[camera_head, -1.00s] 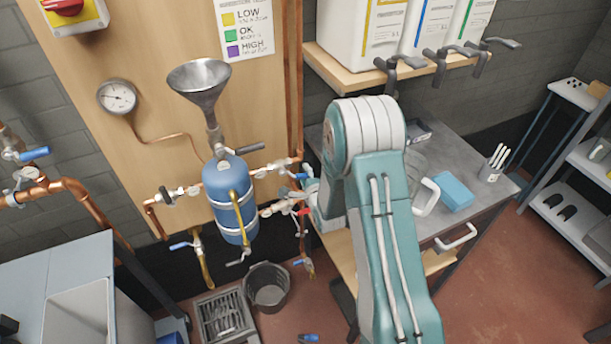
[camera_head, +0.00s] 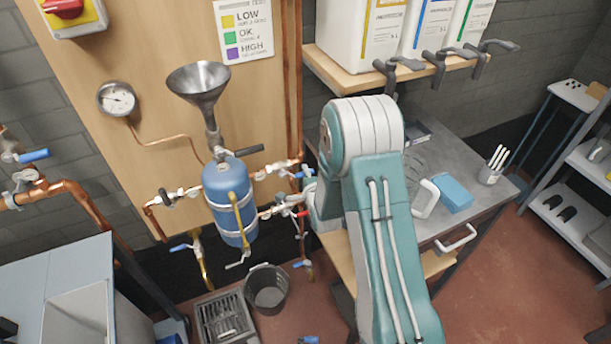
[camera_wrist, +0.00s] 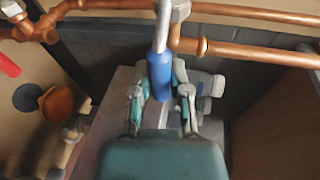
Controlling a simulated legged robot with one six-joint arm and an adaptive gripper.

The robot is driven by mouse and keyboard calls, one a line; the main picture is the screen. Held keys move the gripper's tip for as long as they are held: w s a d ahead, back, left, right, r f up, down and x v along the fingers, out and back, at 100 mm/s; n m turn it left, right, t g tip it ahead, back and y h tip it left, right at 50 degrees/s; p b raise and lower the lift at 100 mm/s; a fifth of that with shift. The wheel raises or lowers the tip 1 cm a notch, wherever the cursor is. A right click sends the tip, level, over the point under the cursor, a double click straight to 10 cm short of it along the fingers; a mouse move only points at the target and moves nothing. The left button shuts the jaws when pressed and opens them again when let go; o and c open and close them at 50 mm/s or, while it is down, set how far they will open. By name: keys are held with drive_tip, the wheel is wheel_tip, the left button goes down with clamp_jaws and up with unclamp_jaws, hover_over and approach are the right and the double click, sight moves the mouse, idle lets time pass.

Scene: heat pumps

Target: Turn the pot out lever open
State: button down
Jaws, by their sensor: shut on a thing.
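The blue pot (camera_head: 229,198) hangs upright in front of the wooden board in the head view, with valved copper pipes on both sides. My gripper (camera_wrist: 161,92) has its two fingers on either side of a blue lever handle (camera_wrist: 160,72) in the wrist view and is shut on it. The handle hangs from a metal stem below a copper pipe. No label shows which lever this is. In the head view, my gripper is right of the pot, mostly hidden by my arm, near a small blue lever (camera_head: 304,174) and a red lever (camera_head: 301,213).
A funnel (camera_head: 199,84) stands above the pot, with a gauge (camera_head: 117,98) to its left. A black bucket (camera_head: 268,290) is on the floor below. Copper pipes (camera_wrist: 245,47) cross close above my fingers. A grey table (camera_head: 470,195) stands to the right.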

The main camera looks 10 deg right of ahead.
drive_tip(key=c, duration=0.6)
unclamp_jaws()
drive_tip(key=s, duration=0.4)
drive_tip(key=s+r, duration=0.1)
drive_tip(key=s, duration=0.2)
drive_tip(key=s+r, duration=0.1)
drive_tip(key=s, duration=0.3)
drive_tip(key=shift+s+r, duration=0.1)
drive_tip(key=shift+s, duration=0.2)
